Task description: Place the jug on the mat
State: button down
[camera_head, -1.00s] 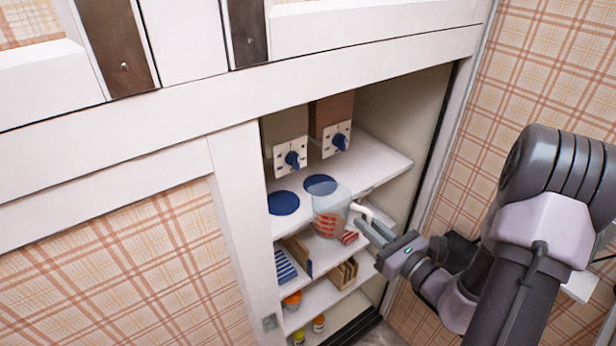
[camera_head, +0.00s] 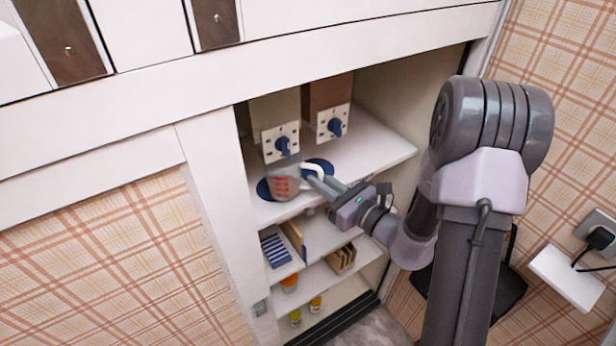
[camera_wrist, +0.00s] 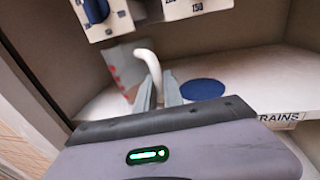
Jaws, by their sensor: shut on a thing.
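The clear jug (camera_head: 283,184) with red markings and a white handle is at the left blue mat (camera_head: 263,190) on the upper shelf. The mat's edge shows to the left of the jug. I cannot tell whether the jug's base touches the mat. My gripper (camera_head: 318,178) is shut on the jug's handle from the right. In the wrist view the fingers (camera_wrist: 158,92) close around the white handle, and the jug (camera_wrist: 127,70) looks tilted in that picture. A second blue mat (camera_head: 322,165) lies to the right; it also shows in the wrist view (camera_wrist: 202,89).
Two dispensers with blue knobs, a left one (camera_head: 281,142) and a right one (camera_head: 333,122), stand behind the mats, close to the jug. Lower shelves hold striped and brown boxes (camera_head: 341,259) and small jars. The upper shelf's right side (camera_head: 375,150) is clear.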

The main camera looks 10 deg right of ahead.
jog(key=x, duration=0.4)
jog(key=shift+w+a, duration=0.1)
jog(key=shift+w, duration=0.05)
jog(key=shift+f+b, duration=0.4)
jog(key=shift+f, duration=0.3)
jog(key=c, duration=1.9)
grip_release()
jog(key=shift+f, duration=0.2)
jog(key=o, duration=0.4)
jog(key=shift+r, duration=0.1)
jog(key=shift+o, duration=0.2)
